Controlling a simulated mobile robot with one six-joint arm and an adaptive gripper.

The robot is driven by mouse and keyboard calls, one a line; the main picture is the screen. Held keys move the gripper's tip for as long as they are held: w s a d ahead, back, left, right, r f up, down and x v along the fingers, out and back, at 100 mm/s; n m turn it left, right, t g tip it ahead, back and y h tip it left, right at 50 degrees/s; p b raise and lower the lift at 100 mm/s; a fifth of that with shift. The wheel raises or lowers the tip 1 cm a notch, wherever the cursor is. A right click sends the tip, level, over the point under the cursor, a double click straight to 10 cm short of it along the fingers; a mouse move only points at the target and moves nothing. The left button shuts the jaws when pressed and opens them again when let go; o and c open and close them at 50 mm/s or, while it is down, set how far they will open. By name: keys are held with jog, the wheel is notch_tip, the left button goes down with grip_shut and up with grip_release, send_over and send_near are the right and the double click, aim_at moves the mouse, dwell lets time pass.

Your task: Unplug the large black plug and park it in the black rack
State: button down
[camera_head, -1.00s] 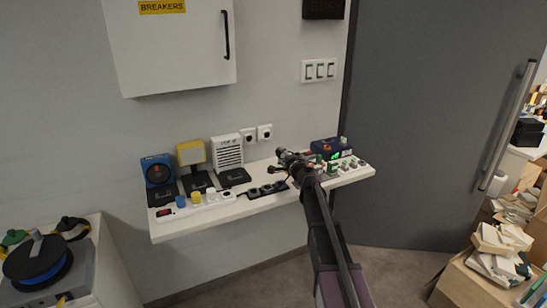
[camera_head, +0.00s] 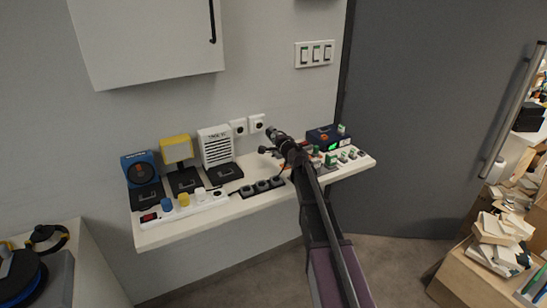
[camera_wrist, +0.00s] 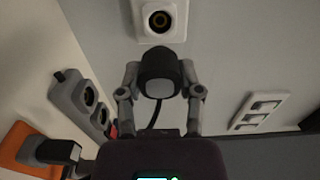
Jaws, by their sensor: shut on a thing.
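My gripper (camera_head: 276,138) is shut on the large black plug (camera_wrist: 158,68), which shows between the two fingers in the wrist view. A black cord hangs from the plug. A white wall socket (camera_wrist: 172,32) lies just beyond the plug, and its round opening shows with nothing in it. The plug's far end is hidden. In the head view my gripper is right of two wall sockets (camera_head: 257,124), above the shelf. The black rack (camera_head: 236,195), with several grey round places, lies on the shelf below and left of my gripper.
The white shelf (camera_head: 160,238) carries a white power strip (camera_head: 215,203) with coloured plugs, a blue device (camera_head: 139,170), a yellow lamp (camera_head: 176,149), a white speaker (camera_head: 215,146) and a dark blue box (camera_head: 321,137). Light switches (camera_head: 315,54) are above right. A grey door (camera_head: 430,120) stands at right.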

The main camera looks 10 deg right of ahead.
jog(key=shift+a, duration=0.2)
jog(key=shift+s+a+r+n+g+y+p, duration=0.15)
jog(key=shift+a+n+g+y+p, duration=0.3)
jog(key=shift+a+p, duration=0.25)
jog(key=s+a+f+n+g+p, duration=0.1)
jog(key=a+n+g+p, duration=0.1)
jog(key=g, duration=0.2)
jog(key=s+a+f+n+g+p, duration=0.2)
jog(key=g+p, duration=0.1)
jog(key=g, duration=0.1)
jog(key=s+a+f+n+g+p, duration=0.1)
jog(key=a+n+g+p, duration=0.1)
jog(key=n+g+p, duration=0.1)
jog(key=shift+s+a+f+g, duration=0.15)
jog(key=shift+s+f+g, duration=0.2)
jog(key=shift+s+g, duration=0.1)
jog(key=s+g+h+p, duration=0.1)
jog(key=s+d+p, duration=0.1)
jog(key=s+n+g+h+p, duration=0.1)
jog(key=shift+d+f+g+h, duration=0.2)
jog(key=shift+d+g+h, duration=0.1)
jog(key=shift+h, duration=0.05)
jog(key=s+d+r+g+h+p, duration=0.1)
jog(key=s+d+r+h+p, duration=0.1)
jog(key=s+d+h+p, duration=0.1)
jog(key=s+d+p, duration=0.1)
jog(key=d, duration=0.1)
jog(key=shift+s+d+r+g+h, duration=0.25)
jog(key=shift+s+d+g+h, duration=0.05)
jog(key=shift+s+g+h, duration=0.1)
